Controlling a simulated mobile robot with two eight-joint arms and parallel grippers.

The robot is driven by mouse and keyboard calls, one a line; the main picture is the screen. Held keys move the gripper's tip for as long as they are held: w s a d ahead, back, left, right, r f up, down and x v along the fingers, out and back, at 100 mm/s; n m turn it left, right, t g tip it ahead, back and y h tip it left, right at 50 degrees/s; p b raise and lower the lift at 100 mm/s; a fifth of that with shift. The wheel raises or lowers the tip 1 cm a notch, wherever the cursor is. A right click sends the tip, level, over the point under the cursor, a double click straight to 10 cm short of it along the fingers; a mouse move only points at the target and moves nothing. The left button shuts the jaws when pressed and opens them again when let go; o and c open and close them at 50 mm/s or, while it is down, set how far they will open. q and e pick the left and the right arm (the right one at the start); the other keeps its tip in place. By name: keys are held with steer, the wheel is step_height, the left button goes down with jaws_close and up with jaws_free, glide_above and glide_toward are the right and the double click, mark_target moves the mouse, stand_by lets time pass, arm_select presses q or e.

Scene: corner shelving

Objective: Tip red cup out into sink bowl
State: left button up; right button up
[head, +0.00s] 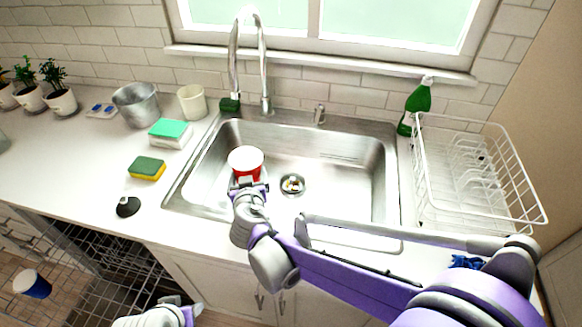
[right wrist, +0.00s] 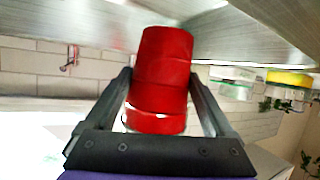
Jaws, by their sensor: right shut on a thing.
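The red cup (head: 246,170) is in the head view over the left part of the steel sink bowl (head: 335,172). Its pale open top faces up toward the head camera. My right gripper (head: 247,187) is shut on the cup from the near side. In the right wrist view the red cup (right wrist: 160,80) sits between the two dark fingers of the gripper (right wrist: 163,95). The cup's contents cannot be made out. Only a part of my left arm shows at the bottom edge of the head view; its gripper is not visible.
The faucet (head: 265,70) rises behind the bowl; the drain (head: 292,184) is right of the cup. A white dish rack (head: 470,210) and green bottle (head: 416,105) stand right. A sponge (head: 147,168), metal bucket (head: 138,104) and beige cup (head: 192,102) stand left. A blue cup (head: 32,284) is lower left.

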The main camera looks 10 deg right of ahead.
steer(key=shift+w+d+f+m+g+y+b, duration=0.2)
steer(key=shift+d+f+m+g+y+b, duration=0.1)
steer(key=shift+d+f+m+y+b, duration=0.3)
steer(key=shift+d+m+y+b, duration=0.1)
steer(key=shift+d+m+b, duration=0.2)
steer(key=b, duration=0.1)
steer(key=d+m+y+b, duration=0.1)
steer(key=shift+w+d+f+g+b, duration=0.1)
steer(key=shift+w+f+g+b, duration=0.2)
steer(key=shift+f+g+b, duration=0.1)
steer(key=m+y, duration=0.1)
steer(key=d+r+m+y+b, duration=0.1)
steer(key=m+y, duration=0.1)
steer(key=m+g+y+b, duration=0.1)
steer(key=shift+w+d+r+m, duration=0.3)
steer(key=shift+d, duration=0.05)
steer(key=shift+d+r+m+y, duration=0.15)
steer(key=shift+r+m+y, duration=0.35)
steer(key=shift+y, duration=0.2)
